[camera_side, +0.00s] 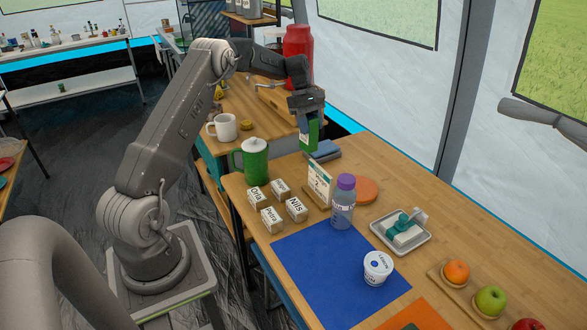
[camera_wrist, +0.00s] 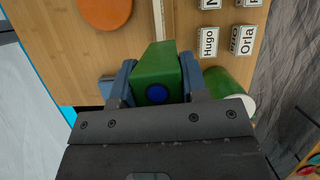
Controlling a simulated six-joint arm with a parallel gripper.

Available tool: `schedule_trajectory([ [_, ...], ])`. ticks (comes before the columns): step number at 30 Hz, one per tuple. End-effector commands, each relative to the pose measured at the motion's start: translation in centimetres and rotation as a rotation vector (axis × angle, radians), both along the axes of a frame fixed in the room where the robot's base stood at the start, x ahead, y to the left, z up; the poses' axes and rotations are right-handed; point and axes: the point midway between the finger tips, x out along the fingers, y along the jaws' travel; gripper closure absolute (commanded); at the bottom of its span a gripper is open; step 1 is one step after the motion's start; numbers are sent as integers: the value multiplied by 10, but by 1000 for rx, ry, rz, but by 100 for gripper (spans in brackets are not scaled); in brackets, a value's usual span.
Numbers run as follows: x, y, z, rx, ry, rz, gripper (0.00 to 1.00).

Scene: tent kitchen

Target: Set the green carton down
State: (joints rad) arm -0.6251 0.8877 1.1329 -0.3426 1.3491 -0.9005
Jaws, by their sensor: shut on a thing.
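My gripper (camera_side: 309,121) points down over the far left part of the wooden table, shut on the green carton (camera_side: 310,138). The carton is upright or nearly so. In the wrist view, my gripper (camera_wrist: 157,84) has a finger on each side of the carton (camera_wrist: 153,62), and its round blue cap (camera_wrist: 156,94) faces the camera. In the side view, the carton's lower end shows just left of a folded blue cloth (camera_side: 326,150). I cannot tell whether its bottom touches the table or hangs slightly above it.
A sign (camera_side: 320,184), a purple-capped bottle (camera_side: 343,205) and an orange disc (camera_side: 362,189) stand nearer. A blue mat (camera_side: 310,270) holds a white tub (camera_side: 377,268). Bare wood lies right of the cloth.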

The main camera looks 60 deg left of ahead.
Motion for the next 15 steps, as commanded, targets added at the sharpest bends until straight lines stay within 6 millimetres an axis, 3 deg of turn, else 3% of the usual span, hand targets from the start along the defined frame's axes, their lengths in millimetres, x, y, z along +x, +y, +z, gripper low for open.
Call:
schedule_trajectory([
  [9,19,70,0,1,-3,821,89],
  [15,24,107,-1,2,-1,1225,89],
])
